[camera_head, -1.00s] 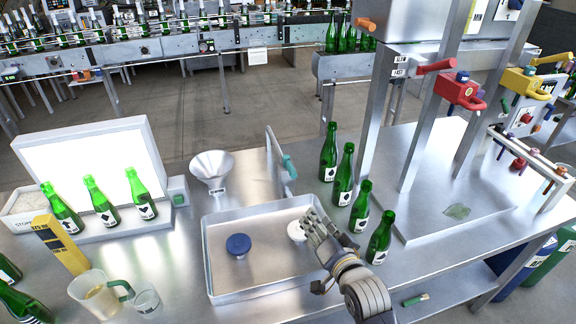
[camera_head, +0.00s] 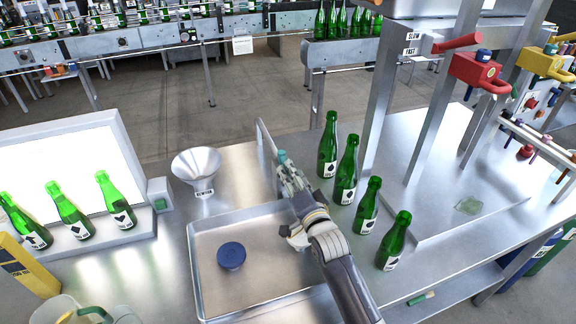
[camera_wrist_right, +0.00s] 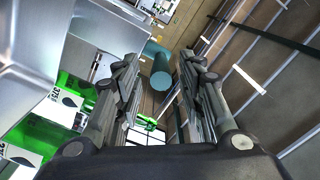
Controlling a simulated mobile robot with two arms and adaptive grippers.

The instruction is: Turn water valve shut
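The water valve's teal handle (camera_head: 282,156) is on the thin metal pipe (camera_head: 266,142) behind the shallow tray. Most of the handle is hidden behind my right gripper (camera_head: 286,172) in the head view. In the right wrist view the teal handle (camera_wrist_right: 161,72) shows as a round-ended cylinder between and beyond the two fingers. My right gripper (camera_wrist_right: 158,64) is open there, with its fingers apart on either side of the handle. I cannot tell whether a finger touches it. My left gripper is not in view.
The metal tray (camera_head: 198,268) holds a blue round cap (camera_head: 232,256) and a pale round piece (camera_head: 298,238), partly covered by my arm. Several green bottles (camera_head: 347,170) stand close to the right of my gripper. A steel funnel (camera_head: 196,166) stands to the left.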

